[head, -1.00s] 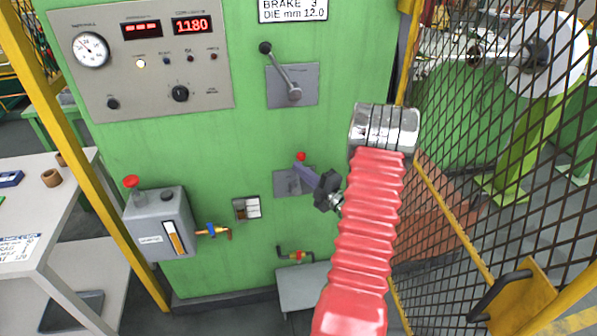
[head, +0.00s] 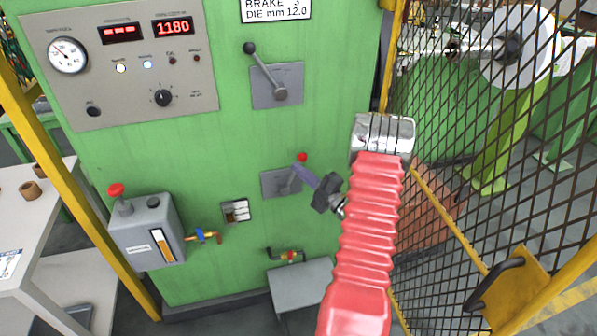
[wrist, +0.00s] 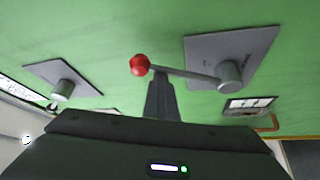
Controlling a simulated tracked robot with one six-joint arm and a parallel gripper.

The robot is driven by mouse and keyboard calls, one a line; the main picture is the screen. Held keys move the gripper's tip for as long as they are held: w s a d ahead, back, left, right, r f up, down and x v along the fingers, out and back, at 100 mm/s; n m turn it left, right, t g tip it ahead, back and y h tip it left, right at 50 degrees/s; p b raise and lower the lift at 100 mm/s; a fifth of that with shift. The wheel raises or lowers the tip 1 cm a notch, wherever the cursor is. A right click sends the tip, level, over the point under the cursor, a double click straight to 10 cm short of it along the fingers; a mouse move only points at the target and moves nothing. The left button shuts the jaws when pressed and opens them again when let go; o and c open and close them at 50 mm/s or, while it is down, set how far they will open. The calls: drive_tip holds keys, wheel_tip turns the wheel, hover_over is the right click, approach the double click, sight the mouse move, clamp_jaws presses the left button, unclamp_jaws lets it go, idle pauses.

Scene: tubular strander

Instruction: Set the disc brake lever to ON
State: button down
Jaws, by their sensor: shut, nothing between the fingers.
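A lever with a red ball knob (head: 302,157) stands on a grey plate (head: 270,188) low on the green cabinet. It leans up and to the right from its pivot. In the wrist view, its red knob (wrist: 139,65) is at the end of a grey rod from the pivot on the plate (wrist: 205,50). My gripper (head: 297,168) is shut and empty, its tip right by the rod just below the knob; I cannot tell whether they touch. It also shows in the wrist view (wrist: 158,78). The plate's markings are too small to read.
A black-knobbed lever (head: 265,70) on a second plate sits above, tilted up-left. A control panel (head: 120,100) with displays is at upper left. A grey reservoir (head: 145,235) is at lower left. A mesh fence (head: 470,150) stands at right, close to my arm.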

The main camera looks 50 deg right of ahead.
drive_tip(key=shift+d, duration=0.2)
drive_tip(key=w+a+r, duration=0.1)
drive_tip(key=a+r, duration=0.1)
drive_tip(key=a, duration=0.2)
drive_tip(key=s+f, duration=0.2)
drive_tip(key=s, duration=0.7)
drive_tip(key=shift+s+f, duration=0.3)
idle(0.5)
